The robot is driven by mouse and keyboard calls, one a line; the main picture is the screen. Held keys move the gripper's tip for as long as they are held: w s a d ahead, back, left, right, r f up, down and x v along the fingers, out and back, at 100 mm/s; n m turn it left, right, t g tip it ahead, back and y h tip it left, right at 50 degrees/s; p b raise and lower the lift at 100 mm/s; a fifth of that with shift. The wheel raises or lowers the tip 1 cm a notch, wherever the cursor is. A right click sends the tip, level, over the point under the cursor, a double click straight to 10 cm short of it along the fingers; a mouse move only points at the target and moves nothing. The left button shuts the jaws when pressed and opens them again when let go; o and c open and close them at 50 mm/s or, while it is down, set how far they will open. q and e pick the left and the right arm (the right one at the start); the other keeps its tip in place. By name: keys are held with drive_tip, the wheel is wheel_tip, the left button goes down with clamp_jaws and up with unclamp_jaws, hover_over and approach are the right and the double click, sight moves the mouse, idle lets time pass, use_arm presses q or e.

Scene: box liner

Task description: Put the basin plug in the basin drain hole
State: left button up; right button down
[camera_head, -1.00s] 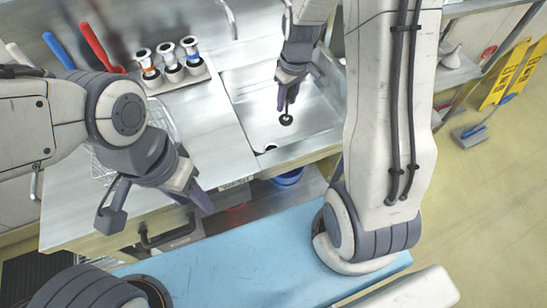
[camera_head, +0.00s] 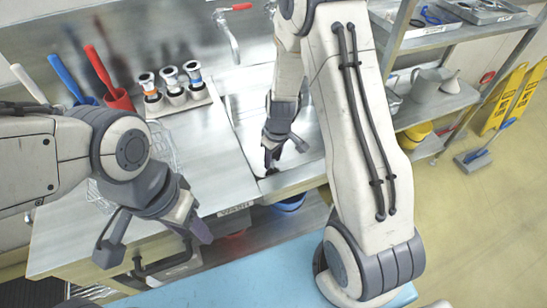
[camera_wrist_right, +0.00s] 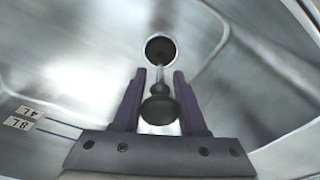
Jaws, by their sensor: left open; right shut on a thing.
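My right gripper (camera_head: 270,163) reaches down at the near-left part of the metal basin (camera_head: 310,142). I cannot tell whether the plug is seated or just above the hole. In the head view the gripper mostly hides plug and hole. My left gripper (camera_head: 200,228) is open and empty over the counter's front edge.
A faucet (camera_head: 229,35) rises behind the basin. Shelving (camera_head: 440,105) is at the right. The basin walls surround my right gripper.

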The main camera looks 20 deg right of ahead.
drive_tip(key=shift+c, duration=2.3)
unclamp_jaws()
drive_tip(key=r, duration=0.8)
drive_tip(key=s+r, duration=0.1)
drive_tip(key=r, duration=0.2)
drive_tip(key=shift+s+d+r, duration=0.1)
drive_tip(key=shift+d+r, duration=0.15)
drive_tip(key=shift+r, duration=0.15)
drive_tip(key=s+a+r+n, duration=0.1)
drive_tip(key=s+a+r, duration=0.5)
drive_tip(key=s+a, duration=0.45)
drive_tip(key=s+a+r, duration=0.1)
drive_tip(key=s+a, duration=0.1)
drive_tip(key=s, duration=0.4)
drive_tip(key=s+a+r+n+g, duration=0.1)
drive_tip(key=s, duration=0.5)
drive_tip(key=shift+a+r, duration=0.4)
